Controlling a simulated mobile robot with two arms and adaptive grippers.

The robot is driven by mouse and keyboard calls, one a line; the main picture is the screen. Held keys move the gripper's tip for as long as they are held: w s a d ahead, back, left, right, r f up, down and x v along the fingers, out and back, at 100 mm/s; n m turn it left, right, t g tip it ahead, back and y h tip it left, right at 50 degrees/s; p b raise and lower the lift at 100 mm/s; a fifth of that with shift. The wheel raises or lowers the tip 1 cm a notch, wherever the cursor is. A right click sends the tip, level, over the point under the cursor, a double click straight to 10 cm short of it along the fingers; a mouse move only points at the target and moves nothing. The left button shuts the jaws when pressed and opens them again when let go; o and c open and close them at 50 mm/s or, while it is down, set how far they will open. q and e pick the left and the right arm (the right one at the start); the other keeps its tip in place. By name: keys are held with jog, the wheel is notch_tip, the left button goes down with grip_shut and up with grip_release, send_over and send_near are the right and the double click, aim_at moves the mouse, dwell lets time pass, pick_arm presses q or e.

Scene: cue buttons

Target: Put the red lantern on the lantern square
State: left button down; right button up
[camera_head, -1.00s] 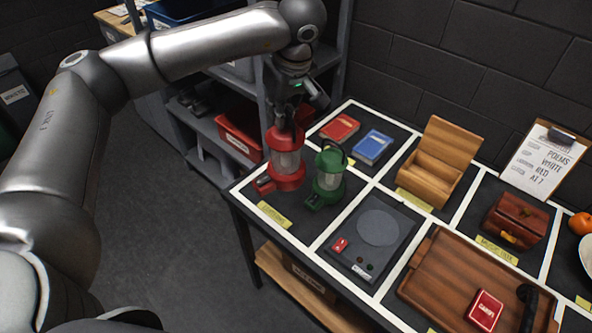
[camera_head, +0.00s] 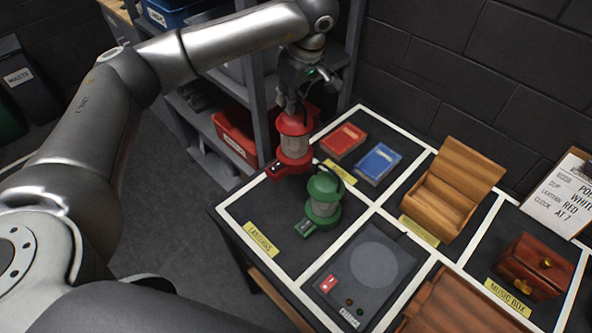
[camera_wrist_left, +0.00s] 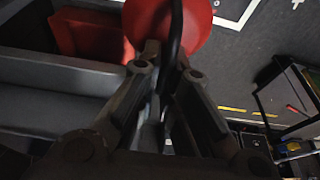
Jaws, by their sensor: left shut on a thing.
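The red lantern (camera_head: 293,146) hangs upright from my left gripper (camera_head: 294,103), which is shut on its handle at the top. In the left wrist view, the red top of the lantern (camera_wrist_left: 190,25) shows beyond the fingers (camera_wrist_left: 165,85). The lantern overlaps the back left edge of the square labelled LANTERNS (camera_head: 275,215). I cannot tell whether its base touches the table. A green lantern (camera_head: 322,199) stands on that square, in front and to the right of the red one. My right gripper is not in view.
Red (camera_head: 343,141) and blue (camera_head: 378,164) books lie behind the lanterns. An open wooden box (camera_head: 440,206), a grey device with a round plate (camera_head: 360,278) and a music box (camera_head: 532,267) fill nearby squares. A metal shelf (camera_head: 255,92) stands close behind the table's left end.

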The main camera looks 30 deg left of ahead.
aim_at(288, 115)
pick_arm(q)
jog(key=f+p, duration=0.1)
jog(key=f, duration=0.1)
jog(key=s+f+p, duration=0.1)
jog(key=f, duration=0.1)
jog(key=shift+f, duration=0.6)
jog(key=shift+w+f, duration=0.15)
jog(key=shift+f, duration=0.2)
notch_tip(288, 115, down, 3)
jog(key=shift+f+p, duration=0.2)
jog(key=shift+p, duration=0.45)
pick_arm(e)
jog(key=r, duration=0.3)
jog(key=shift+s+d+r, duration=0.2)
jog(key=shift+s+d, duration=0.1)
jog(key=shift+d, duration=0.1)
pick_arm(q)
jog(key=shift+f, duration=0.15)
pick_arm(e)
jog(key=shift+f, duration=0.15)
pick_arm(q)
jog(key=c, duration=2)
grip_release()
jog(key=shift+c, duration=0.2)
jog(key=o, duration=0.4)
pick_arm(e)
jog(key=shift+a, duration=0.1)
